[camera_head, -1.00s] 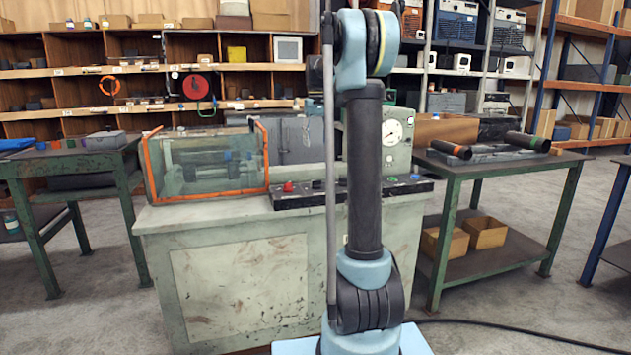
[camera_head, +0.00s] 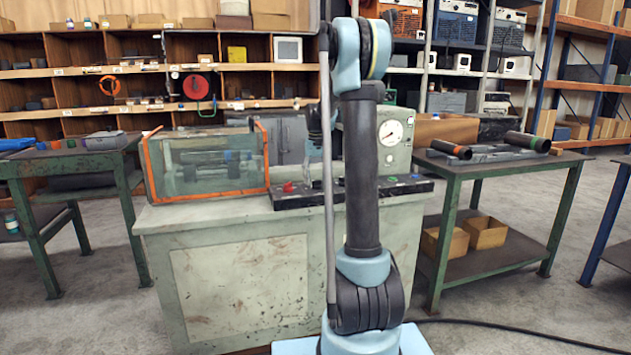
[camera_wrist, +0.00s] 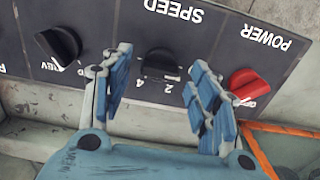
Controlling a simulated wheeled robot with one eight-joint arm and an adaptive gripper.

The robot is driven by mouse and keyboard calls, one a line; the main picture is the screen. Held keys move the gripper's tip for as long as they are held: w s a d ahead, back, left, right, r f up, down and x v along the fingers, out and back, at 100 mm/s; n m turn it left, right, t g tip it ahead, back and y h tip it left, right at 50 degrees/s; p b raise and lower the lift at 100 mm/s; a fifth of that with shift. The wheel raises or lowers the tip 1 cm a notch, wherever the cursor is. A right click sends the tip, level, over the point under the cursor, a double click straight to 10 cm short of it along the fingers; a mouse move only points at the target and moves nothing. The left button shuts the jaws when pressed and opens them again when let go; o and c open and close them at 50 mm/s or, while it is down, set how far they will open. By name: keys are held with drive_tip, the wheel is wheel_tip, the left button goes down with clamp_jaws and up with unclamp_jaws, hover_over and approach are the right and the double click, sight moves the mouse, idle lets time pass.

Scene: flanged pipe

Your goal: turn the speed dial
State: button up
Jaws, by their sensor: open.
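The speed dial (camera_wrist: 160,65) is a black knob under the upside-down word SPEED in the wrist view. Numbers 2 and 4 show beside it. My gripper (camera_wrist: 161,80) is open, with one blue-padded finger to the left of the dial and one to the right. Gaps show between the dial and both fingers; whether the tips are level with it, I cannot tell. In the head view my gripper (camera_head: 315,148) hangs above the black control panel (camera_head: 390,189), partly behind my arm, which hides the speed dial there.
A red POWER knob (camera_wrist: 248,85) is to the right of the right finger. Another black knob (camera_wrist: 59,43), marked REV, is at the left. An orange-framed clear guard (camera_head: 207,163) stands left of the panel. A gauge (camera_head: 391,132) stands behind it.

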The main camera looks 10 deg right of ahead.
drive_tip(key=shift+f, duration=0.25)
drive_tip(key=c, duration=1.1)
drive_tip(key=shift+o, duration=0.2)
drive_tip(key=shift+m, duration=0.4)
drive_tip(key=m, duration=1.1)
